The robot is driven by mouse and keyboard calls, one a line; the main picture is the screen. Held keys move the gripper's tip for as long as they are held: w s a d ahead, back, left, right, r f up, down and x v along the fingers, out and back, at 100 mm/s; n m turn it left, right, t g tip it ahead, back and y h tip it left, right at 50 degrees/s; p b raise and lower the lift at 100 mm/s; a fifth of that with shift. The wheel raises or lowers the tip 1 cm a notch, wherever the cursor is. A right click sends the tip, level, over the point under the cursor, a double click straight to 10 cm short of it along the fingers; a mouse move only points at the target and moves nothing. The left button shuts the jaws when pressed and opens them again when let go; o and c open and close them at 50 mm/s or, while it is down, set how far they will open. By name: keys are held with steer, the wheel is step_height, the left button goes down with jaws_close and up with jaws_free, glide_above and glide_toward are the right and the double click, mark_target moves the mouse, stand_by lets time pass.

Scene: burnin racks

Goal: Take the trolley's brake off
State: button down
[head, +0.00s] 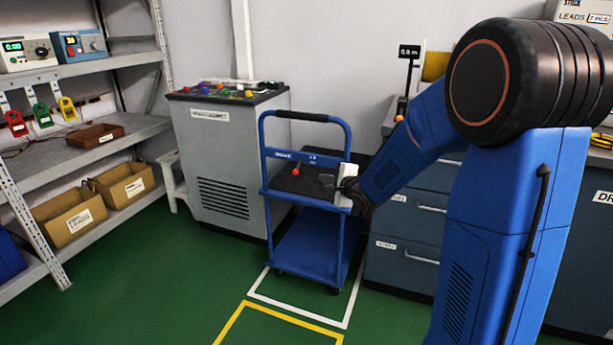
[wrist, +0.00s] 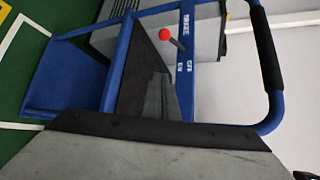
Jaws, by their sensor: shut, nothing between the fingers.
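The blue trolley (head: 308,245) stands on the green floor, with a black-padded push handle (head: 301,117) and a dark upper deck. Its brake lever (head: 296,171) has a red knob and a dark stem, on the blue crossbar below the handle. In the wrist view the red knob (wrist: 165,34) shows beside printing that reads BRAKE, OFF and ON. I cannot tell which mark the lever points at. My gripper (head: 346,186) is shut and empty at the trolley's right side, apart from the lever. A grey and black part fills the bottom of the wrist view.
A grey cabinet (head: 222,165) with small coloured items on top stands behind the trolley. Drawer units (head: 402,250) stand close on the right. A shelf rack (head: 100,140) is at the left. Open green floor (head: 150,270) lies in front, with white and yellow lines.

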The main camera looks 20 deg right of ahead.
mark_target(298, 166)
steer(key=x, duration=1)
steer(key=shift+s+a+r, duration=0.25)
steer(key=shift+a+r, duration=0.05)
steer(key=shift+a, duration=0.25)
steer(key=shift+s+a+r, duration=0.25)
steer(key=shift+s+a, duration=0.05)
steer(key=shift+a, duration=0.2)
steer(key=shift+s+a+r, duration=0.25)
steer(key=shift+a+r, duration=0.05)
steer(key=shift+a, duration=0.25)
steer(key=shift+a, duration=0.15)
